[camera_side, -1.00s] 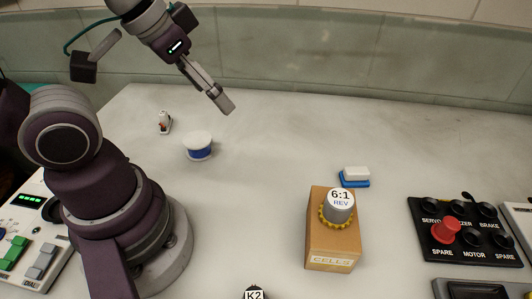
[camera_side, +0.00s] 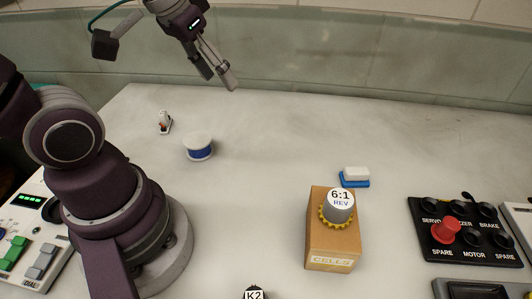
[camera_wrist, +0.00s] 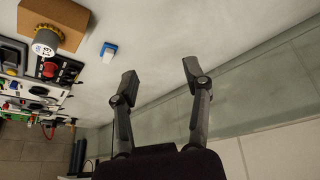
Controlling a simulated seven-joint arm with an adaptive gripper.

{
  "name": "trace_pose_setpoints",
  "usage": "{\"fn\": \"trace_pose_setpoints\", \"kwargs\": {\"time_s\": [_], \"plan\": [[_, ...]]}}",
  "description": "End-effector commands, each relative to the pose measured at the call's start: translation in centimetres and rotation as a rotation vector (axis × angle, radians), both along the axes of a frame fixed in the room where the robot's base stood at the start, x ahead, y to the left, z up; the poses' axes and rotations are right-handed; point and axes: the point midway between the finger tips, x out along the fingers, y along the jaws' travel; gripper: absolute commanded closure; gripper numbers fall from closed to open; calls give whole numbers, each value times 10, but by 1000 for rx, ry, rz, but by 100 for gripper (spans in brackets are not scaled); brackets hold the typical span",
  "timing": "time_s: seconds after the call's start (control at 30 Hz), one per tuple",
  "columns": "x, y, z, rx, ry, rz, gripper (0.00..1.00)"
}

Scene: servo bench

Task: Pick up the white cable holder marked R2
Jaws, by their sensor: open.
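No R2 mark can be read in either view. A small white piece with an orange-red detail (camera_side: 165,123) stands at the back left of the bench; it may be the cable holder, but it is too small to tell. My gripper (camera_side: 219,77) is open and empty, high above the back of the bench, up and to the right of that piece in the side view. In the wrist view my gripper (camera_wrist: 160,76) has its two fingers well apart with nothing between them. The small white piece does not show there.
A white-and-blue round spool (camera_side: 198,149) stands near the small piece. A cardboard box (camera_side: 332,245) carries a 6:1 REV gear unit (camera_side: 340,207); a blue-and-white block (camera_side: 354,178) lies behind it. A K2-marked thing (camera_side: 254,293) is cut off below. The bench's back middle is clear.

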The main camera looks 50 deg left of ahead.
Motion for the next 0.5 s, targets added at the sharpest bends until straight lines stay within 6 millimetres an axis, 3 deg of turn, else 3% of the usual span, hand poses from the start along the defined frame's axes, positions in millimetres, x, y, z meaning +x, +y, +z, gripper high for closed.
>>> {"fn": "trace_pose_setpoints", "kwargs": {"time_s": [0.13,0.23,0.3,0.4,0.5], "plan": [[25,87,-14,-66,94,325,52],[18,154,-37,-94,152,528,52],[3,194,-55,-106,189,646,52],[-21,233,-79,-119,234,762,52],[-38,252,-92,-124,259,821,52]]}}
